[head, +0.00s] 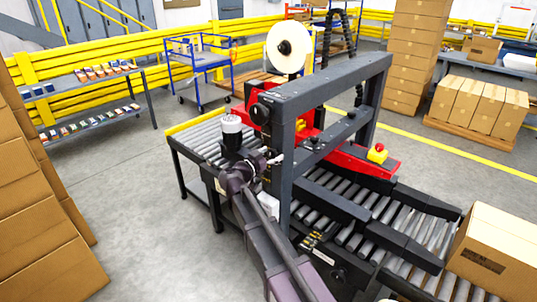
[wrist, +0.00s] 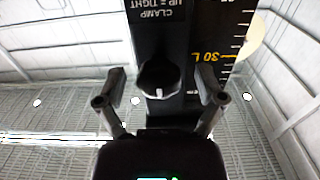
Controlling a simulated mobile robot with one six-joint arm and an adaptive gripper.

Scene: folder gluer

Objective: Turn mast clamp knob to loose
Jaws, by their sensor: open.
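The mast clamp knob (wrist: 160,76) is a dark round knob in the middle of the wrist view. A small pale mark shows at its lower edge. Above it a black label (wrist: 158,14) reads "CLAMP UP = TIGHT". My gripper (wrist: 160,88) is open, with one finger on each side of the knob and a visible gap on both sides. I cannot tell how far in depth the fingertips are from it. In the head view my gripper (head: 273,158) is at the near left upright of the dark machine frame (head: 283,190), and I cannot make out the knob there.
A scale (wrist: 225,50) with a yellow "30" mark runs beside the knob. A carton (head: 497,250) is at right; stacked cartons (head: 40,220) stand at left. Floor at left is clear.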

